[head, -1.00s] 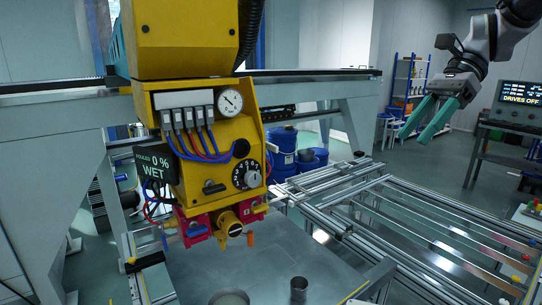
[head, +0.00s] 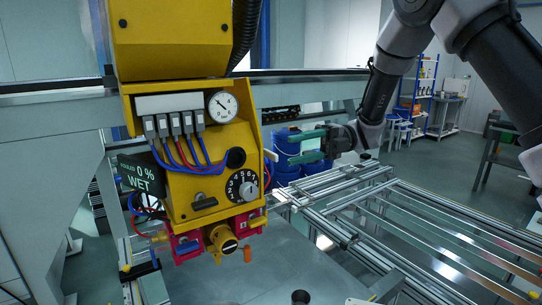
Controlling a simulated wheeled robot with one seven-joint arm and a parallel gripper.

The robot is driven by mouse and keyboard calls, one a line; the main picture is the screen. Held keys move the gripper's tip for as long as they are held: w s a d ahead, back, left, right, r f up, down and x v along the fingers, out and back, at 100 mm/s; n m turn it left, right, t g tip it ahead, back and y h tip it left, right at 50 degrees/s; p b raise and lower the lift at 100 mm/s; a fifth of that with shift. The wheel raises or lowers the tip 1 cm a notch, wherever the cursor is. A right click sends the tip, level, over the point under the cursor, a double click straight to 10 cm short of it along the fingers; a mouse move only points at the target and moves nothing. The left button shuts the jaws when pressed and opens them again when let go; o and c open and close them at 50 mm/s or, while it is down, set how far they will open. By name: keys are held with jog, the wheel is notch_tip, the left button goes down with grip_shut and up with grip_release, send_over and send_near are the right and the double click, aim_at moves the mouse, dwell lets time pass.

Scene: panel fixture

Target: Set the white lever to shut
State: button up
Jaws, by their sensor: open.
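A small white piece (head: 271,156), which looks like the white lever, sticks out at the right side of the yellow machine head (head: 180,205). It is seen nearly edge-on, so I cannot tell its setting. My gripper (head: 291,148) has two teal fingers, spread apart and pointing left towards that side of the head. It is open and empty. In the picture its fingertips are a little right of the white piece; I see no contact, and the depth between them is hard to judge.
Red blocks (head: 187,244) with coloured handles hang below. Aluminium rails (head: 345,185) lie right; blue drums (head: 287,150) stand behind.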

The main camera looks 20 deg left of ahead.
aim_at(271, 152)
jog(key=x, duration=0.7)
jog(key=shift+s+a, duration=0.1)
jog(key=shift+s, duration=0.15)
grip_shut()
